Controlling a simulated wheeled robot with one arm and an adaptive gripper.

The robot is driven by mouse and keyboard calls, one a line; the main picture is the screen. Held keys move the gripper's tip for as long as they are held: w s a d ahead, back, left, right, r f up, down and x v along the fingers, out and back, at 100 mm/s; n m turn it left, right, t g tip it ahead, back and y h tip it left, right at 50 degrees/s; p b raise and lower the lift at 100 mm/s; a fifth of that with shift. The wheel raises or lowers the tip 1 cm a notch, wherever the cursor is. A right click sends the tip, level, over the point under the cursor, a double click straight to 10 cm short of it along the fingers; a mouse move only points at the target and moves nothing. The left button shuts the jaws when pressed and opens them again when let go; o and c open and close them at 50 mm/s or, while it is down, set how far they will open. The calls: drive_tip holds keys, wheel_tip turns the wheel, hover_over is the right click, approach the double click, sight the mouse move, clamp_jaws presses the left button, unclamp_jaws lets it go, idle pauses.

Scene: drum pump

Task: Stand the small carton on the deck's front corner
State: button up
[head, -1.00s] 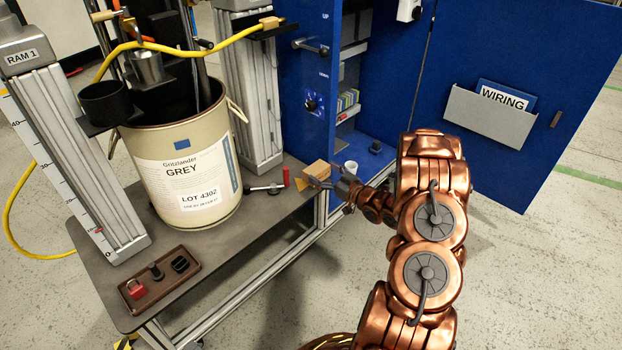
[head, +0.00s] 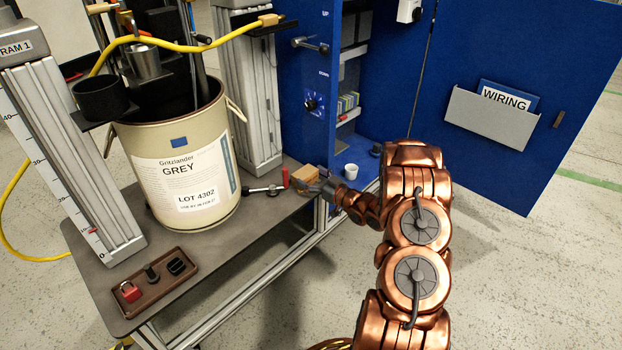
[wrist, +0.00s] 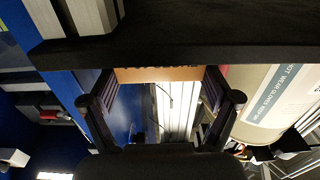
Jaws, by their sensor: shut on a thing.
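The small tan carton (head: 304,174) is at the deck's far right corner in the head view. My gripper (head: 318,184) is shut on it from the right. The carton also shows in the wrist view (wrist: 158,74) as a strip between the two fingers (wrist: 160,100), with its printing partly cut off. The deck (head: 225,255) is a grey plate. The carton looks at or just above the deck's surface; I cannot tell whether it touches.
The large GREY drum (head: 185,165) stands further left. A brown tray (head: 155,282) holds small items near the front.

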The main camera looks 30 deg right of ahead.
drive_tip(key=shift+f, duration=0.15)
drive_tip(key=o, duration=1)
drive_tip(key=shift+c, duration=0.2)
drive_tip(key=shift+s+r, duration=0.1)
drive_tip(key=shift+r, duration=0.1)
drive_tip(key=p+v, duration=0.3)
drive_tip(key=v, duration=0.9)
